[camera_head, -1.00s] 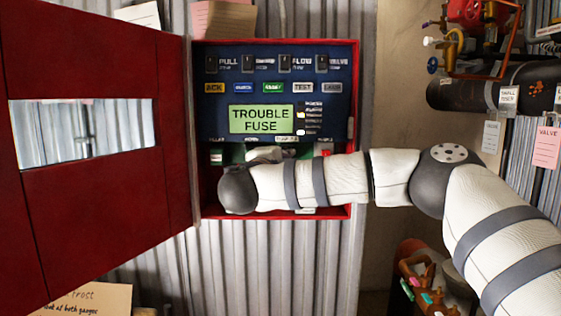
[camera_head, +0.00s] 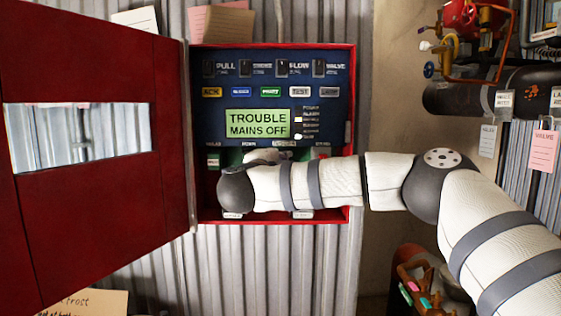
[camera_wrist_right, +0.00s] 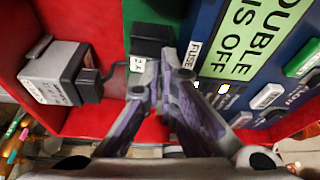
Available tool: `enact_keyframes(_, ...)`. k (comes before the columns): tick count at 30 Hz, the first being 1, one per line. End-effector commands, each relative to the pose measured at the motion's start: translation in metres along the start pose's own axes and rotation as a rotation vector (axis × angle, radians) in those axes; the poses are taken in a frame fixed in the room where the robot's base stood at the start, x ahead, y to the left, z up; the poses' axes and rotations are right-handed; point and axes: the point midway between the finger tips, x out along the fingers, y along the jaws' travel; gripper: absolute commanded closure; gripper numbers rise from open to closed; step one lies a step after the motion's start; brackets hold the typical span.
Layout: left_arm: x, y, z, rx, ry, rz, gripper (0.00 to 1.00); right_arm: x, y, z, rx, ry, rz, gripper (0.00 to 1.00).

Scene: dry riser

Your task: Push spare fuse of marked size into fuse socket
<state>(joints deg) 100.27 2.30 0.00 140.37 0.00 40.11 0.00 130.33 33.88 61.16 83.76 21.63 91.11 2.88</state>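My right gripper (camera_wrist_right: 162,78) shows in the right wrist view with its two fingertips brought together at a black socket block (camera_wrist_right: 152,42) beside the label reading FUSE (camera_wrist_right: 184,70). The fingers hide what is at their tips, and I cannot make out a fuse there. In the head view my right arm reaches across the lower part of the open red alarm cabinet (camera_head: 352,120), hiding the gripper and most of the socket area. The panel display (camera_head: 257,123) reads TROUBLE MAINS OFF. My left gripper is not in view.
The red cabinet door (camera_head: 90,200) stands open to the left. A grey box with a black end (camera_wrist_right: 60,75) is in the cabinet near the socket. Pipes with valves (camera_head: 480,85) and hanging tags are at the right. A tool caddy (camera_head: 425,285) stands low at the right.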

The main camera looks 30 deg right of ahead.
Motion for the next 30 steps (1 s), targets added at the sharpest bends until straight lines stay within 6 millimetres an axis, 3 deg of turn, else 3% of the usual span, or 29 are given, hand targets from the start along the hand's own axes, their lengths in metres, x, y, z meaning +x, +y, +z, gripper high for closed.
enact_keyframes(5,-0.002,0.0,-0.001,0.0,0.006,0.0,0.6,-0.001,0.0,-0.001,-0.002,0.0,0.002,1.0)
enact_keyframes(11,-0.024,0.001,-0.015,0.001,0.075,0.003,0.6,-0.021,-0.011,-0.009,0.009,-0.001,-0.008,1.0)
enact_keyframes(17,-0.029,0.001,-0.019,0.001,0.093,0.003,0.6,-0.034,-0.002,-0.009,0.003,-0.001,-0.001,1.0)
enact_keyframes(30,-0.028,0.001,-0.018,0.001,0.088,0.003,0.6,-0.134,0.0,-0.007,-0.003,-0.003,0.001,1.0)
